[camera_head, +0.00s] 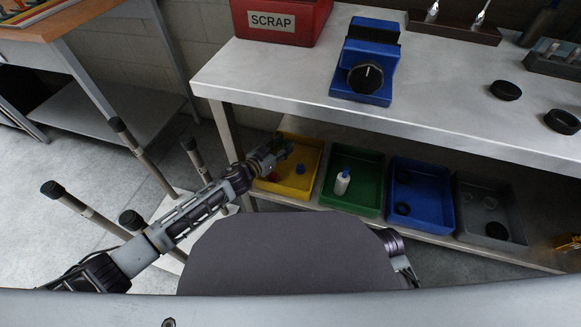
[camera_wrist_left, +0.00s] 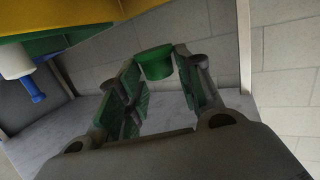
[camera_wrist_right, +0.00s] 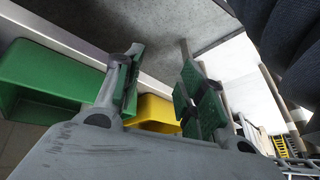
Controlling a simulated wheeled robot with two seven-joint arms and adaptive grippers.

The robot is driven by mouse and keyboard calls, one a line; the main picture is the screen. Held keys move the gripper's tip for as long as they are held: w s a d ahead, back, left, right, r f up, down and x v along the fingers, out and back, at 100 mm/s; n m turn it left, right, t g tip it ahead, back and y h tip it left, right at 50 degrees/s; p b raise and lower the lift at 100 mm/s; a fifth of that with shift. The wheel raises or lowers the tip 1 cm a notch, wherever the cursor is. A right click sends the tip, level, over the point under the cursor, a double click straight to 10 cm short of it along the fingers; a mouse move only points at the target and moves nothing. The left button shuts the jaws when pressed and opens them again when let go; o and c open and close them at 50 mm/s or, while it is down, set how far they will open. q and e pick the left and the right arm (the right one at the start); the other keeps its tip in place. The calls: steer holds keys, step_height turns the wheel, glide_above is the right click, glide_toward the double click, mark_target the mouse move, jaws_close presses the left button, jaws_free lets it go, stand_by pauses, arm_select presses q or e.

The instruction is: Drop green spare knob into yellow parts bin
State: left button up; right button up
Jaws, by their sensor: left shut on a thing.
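The green spare knob (camera_wrist_left: 155,63) is held between the fingertips of my left gripper (camera_wrist_left: 158,78) in the left wrist view. In the head view my left gripper (camera_head: 278,156) is at the upper left part of the yellow parts bin (camera_head: 312,150), on the lower shelf; the knob cannot be made out clearly there. The bin's yellow wall also shows at the top left of the left wrist view (camera_wrist_left: 88,12). A blue knob (camera_head: 300,169) and a red item lie in the bin. My right gripper (camera_wrist_right: 160,48) is open and empty in the right wrist view.
A green bin (camera_head: 352,200) with a white bottle (camera_head: 342,183), a blue bin (camera_head: 425,213) and a grey bin (camera_head: 490,222) stand right of the yellow one. The steel tabletop (camera_head: 290,90) overhangs them, bearing a blue device (camera_head: 362,92) and red scrap box (camera_head: 283,20).

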arm_select(q)
steer(key=shift+f+b, duration=0.8)
arm_select(e)
steer(key=shift+w+a+f+t+y, duration=0.15)
steer(key=shift+a+f+t, duration=0.1)
steer(key=shift+f, duration=0.7)
steer(key=shift+a+f+t+y, duration=0.15)
steer(key=shift+f+t, duration=0.1)
steer(key=shift+f, duration=0.65)
arm_select(q)
steer(key=o, duration=0.9)
steer(key=shift+v, duration=3.75)
steer(key=shift+s, duration=0.1)
